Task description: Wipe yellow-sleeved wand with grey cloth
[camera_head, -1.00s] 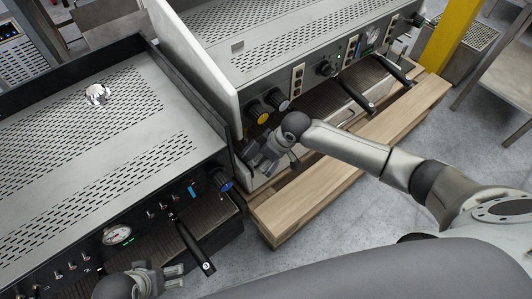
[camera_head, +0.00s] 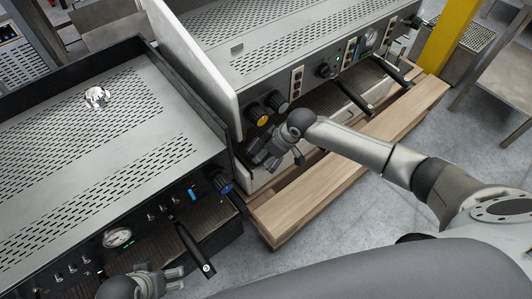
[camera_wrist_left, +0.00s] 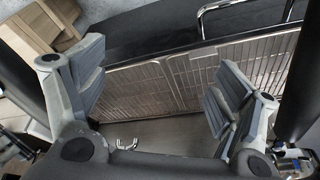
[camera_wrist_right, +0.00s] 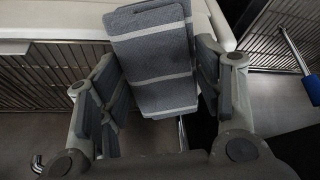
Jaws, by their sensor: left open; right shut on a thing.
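The grey cloth (camera_wrist_right: 155,52), folded and crossed by pale stripes, shows in the right wrist view between the fingers of my right gripper (camera_wrist_right: 158,82), which is shut on it. In the head view my right gripper (camera_head: 264,158) is low at the front left corner of the far coffee machine; the cloth cannot be made out there. My left gripper (camera_head: 180,278) is at the bottom of the head view, in front of the near machine. Its fingers are spread and empty in the left wrist view (camera_wrist_left: 160,88).
A blue-sleeved wand (camera_wrist_right: 294,50) shows in the right wrist view. A wooden pallet (camera_head: 310,205) lies below.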

